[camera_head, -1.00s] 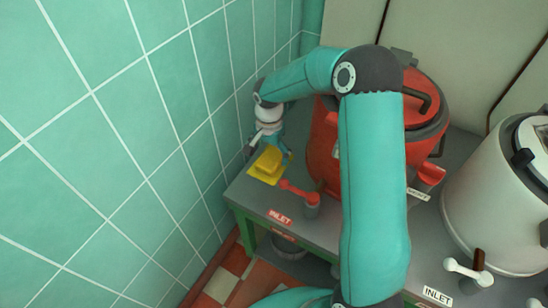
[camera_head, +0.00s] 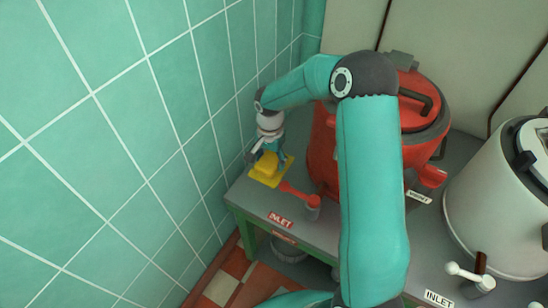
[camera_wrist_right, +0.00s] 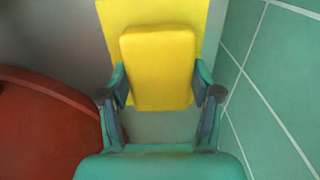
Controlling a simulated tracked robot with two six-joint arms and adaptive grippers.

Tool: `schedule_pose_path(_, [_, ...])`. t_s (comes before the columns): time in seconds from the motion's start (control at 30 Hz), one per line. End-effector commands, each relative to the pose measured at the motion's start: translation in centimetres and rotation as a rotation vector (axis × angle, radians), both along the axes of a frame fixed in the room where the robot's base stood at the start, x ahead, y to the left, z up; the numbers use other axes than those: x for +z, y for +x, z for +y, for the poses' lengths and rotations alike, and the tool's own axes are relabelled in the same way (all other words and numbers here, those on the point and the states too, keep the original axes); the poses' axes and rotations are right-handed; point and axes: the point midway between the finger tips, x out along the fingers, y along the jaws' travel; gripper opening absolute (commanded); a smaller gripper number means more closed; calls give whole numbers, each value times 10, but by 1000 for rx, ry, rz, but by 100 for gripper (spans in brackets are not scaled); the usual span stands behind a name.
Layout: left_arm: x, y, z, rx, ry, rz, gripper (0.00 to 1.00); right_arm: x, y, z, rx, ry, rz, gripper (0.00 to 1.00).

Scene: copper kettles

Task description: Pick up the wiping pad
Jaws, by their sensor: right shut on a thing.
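The wiping pad (camera_wrist_right: 159,68) is a yellow block with rounded edges. It fills the space between the fingers of my right gripper (camera_wrist_right: 160,85) in the right wrist view, one finger against each side. In the head view the pad (camera_head: 264,169) is at the left end of the grey bench, on or just above a flat yellow mat (camera_head: 258,178). The right gripper (camera_head: 268,155) comes down on it from above and hides part of it. Whether the pad still touches the mat cannot be told. My left gripper is not in view.
A green tiled wall (camera_head: 130,130) stands close on the left. A red kettle (camera_head: 322,150) is close on the right, with a red valve lever (camera_head: 296,192) in front. A white kettle (camera_head: 490,200) stands farther right.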

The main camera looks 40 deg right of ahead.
Motion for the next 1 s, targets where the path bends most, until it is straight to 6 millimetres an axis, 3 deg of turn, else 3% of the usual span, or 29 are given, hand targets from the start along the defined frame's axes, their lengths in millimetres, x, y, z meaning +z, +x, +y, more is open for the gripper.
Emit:
schedule_pose_path(0.17, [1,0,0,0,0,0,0,5,0,0,-1,0,0,34])
schedule_pose_path(0.37, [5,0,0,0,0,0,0,27,0,-1,-2,-1,-2,34])
schedule_pose_path(0.47, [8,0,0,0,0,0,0,46,1,-1,-1,-2,-5,34])
schedule_pose_path(0.8, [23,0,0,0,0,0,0,140,1,0,-1,-1,-4,34])
schedule_pose_path(1.0, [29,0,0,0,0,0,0,180,0,0,-1,0,-3,34])
